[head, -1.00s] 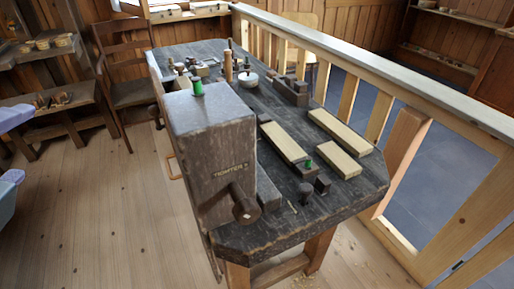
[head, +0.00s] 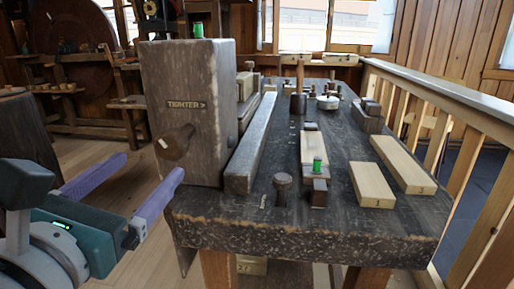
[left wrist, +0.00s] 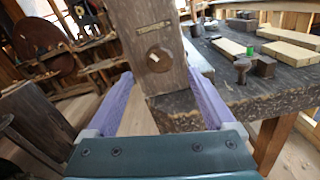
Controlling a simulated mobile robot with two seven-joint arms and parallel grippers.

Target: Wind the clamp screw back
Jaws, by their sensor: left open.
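The clamp screw (head: 175,142) is a dark, round wooden knob with a small pale mark on its end. In the left wrist view the clamp screw (left wrist: 158,59) faces me, between and beyond the finger ends. My left gripper (head: 151,167) has two purple fingers spread wide and empty, in front of the knob, with neither finger seen touching it. It also shows in the left wrist view (left wrist: 157,84). My right gripper is in neither current view.
The dark workbench (head: 255,228) carries a long wooden bar (head: 250,145) beside the block, pale wooden slats (head: 371,184), a short dark peg (head: 282,188) and a green cylinder (head: 317,164). A wooden railing (head: 455,110) runs along the right. Floor is open left of the bench.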

